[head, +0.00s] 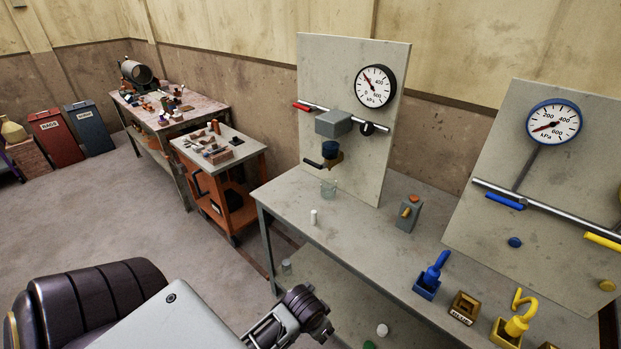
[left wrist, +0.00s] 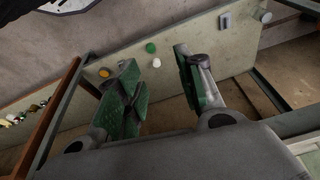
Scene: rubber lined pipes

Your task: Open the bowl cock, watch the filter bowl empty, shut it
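The filter (head: 333,123) is a grey block on the pipe of the left upright panel. The bowl cock (head: 334,162) is a brass-coloured fitting under the bowl, with a dark lever (head: 313,164) pointing left. A clear beaker (head: 328,187) stands on the bench below it. The liquid level in the bowl cannot be made out. My left gripper (head: 308,314) is low in front of the bench, well away from the cock. In the left wrist view its green-padded fingers (left wrist: 158,82) are apart with nothing between them. My right gripper is out of view.
A gauge (head: 375,86) and red lever (head: 302,107) are on the left panel. An orange cart (head: 232,205) stands left; floor between is clear.

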